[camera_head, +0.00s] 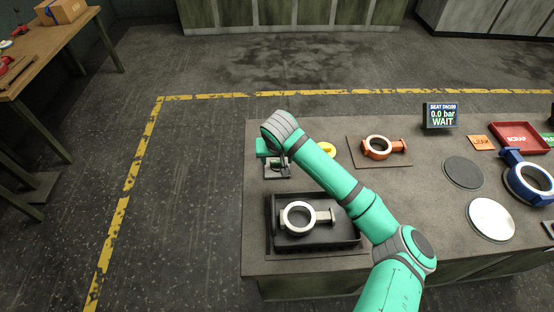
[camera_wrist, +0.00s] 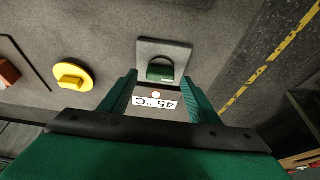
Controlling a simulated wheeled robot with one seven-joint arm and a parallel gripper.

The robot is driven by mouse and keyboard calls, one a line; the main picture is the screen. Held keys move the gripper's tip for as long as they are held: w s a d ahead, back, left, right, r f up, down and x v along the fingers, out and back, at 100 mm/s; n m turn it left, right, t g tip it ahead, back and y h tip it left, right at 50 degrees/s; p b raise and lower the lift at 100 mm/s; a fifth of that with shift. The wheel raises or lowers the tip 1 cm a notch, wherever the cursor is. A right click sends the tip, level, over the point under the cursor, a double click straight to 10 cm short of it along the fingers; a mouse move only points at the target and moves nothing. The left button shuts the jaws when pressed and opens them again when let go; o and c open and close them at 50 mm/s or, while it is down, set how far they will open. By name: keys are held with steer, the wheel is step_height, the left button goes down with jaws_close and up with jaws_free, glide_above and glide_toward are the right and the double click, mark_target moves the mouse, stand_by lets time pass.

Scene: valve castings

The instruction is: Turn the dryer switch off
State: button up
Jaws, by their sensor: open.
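A grey square plate with a dark green, rounded part (camera_wrist: 160,70) lies ahead of my gripper in the wrist view. A white label reading 45 °C, upside down, (camera_wrist: 154,102) sits beside it, between my fingers in the picture. I take this unit to be the dryer switch, but no name shows on it. In the head view the unit (camera_head: 277,169) is at the bench's left end, partly hidden by my gripper. My gripper (camera_wrist: 157,95) is open and empty, with its fingers apart above the unit. Contact cannot be told.
A yellow disc with a raised knob (camera_wrist: 73,76) lies left of the unit in the wrist view. A black tray (camera_head: 332,238) holding a pale ring casting (camera_head: 298,218) is nearby. An orange casting (camera_head: 377,147) sits on a plate. A display (camera_head: 440,116) reads 0.0 bar WAIT.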

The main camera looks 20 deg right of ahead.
steer(key=shift+w+f, duration=0.25)
steer(key=shift+f, duration=0.4)
steer(key=c, duration=1.1)
